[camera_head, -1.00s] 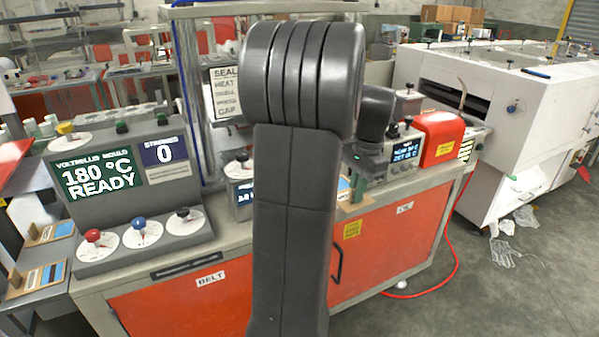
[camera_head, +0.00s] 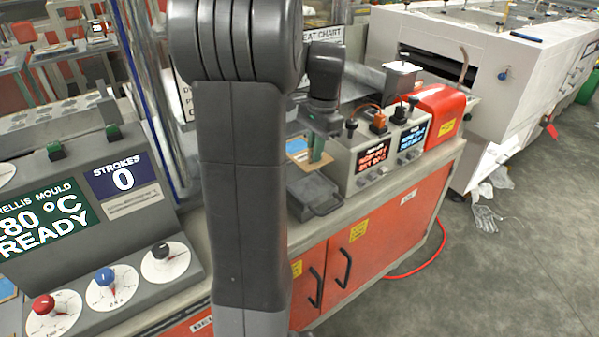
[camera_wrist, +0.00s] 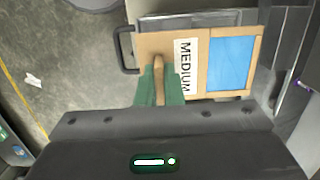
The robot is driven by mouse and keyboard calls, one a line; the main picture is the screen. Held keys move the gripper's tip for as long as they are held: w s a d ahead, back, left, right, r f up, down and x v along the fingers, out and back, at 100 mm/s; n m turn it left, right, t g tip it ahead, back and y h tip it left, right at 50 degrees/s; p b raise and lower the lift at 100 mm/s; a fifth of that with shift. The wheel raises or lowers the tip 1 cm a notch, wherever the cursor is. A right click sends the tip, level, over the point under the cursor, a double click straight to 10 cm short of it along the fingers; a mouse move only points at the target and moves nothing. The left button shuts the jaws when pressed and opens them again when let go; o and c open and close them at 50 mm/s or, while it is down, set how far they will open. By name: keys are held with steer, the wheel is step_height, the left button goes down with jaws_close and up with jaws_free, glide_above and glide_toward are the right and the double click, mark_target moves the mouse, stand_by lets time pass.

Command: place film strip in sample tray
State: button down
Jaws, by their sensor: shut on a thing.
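The film strip (camera_wrist: 233,62) is a tan card with a blue window and a "MEDIUM" label. My gripper (camera_wrist: 160,88) has green fingers shut on the tan tab at the strip's near edge. In the head view my gripper (camera_head: 318,152) points down beside the grey control box, with a bit of the strip (camera_head: 297,147) showing at its left. A dark grey tray with a loop handle (camera_head: 313,193), perhaps the sample tray, sits on the bench lower in the picture. In the wrist view the strip overlaps and partly hides the tray (camera_wrist: 190,20); the gap between them is unclear.
A control box (camera_head: 370,160) with lit displays and a red box (camera_head: 440,115) stand right of the gripper. The mould console (camera_head: 80,220) is at left. My arm hides part of the bench. A white machine (camera_head: 490,80) stands at the right; grey floor lies in front.

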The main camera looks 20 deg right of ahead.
mark_target(313, 190)
step_height(313, 190, down, 9)
steer(key=shift+s+r, duration=0.1)
steer(key=shift+r, duration=0.1)
stand_by(0.3)
steer(key=shift+f, duration=0.25)
steer(key=c, duration=1.6)
jaws_free()
steer(key=shift+r, duration=0.1)
steer(key=shift+o, duration=0.2)
steer(key=r, duration=0.4)
steer(key=d+r, duration=0.1)
steer(key=r, duration=0.7)
steer(key=shift+w+d+r, duration=0.1)
steer(key=shift+w+d, duration=0.15)
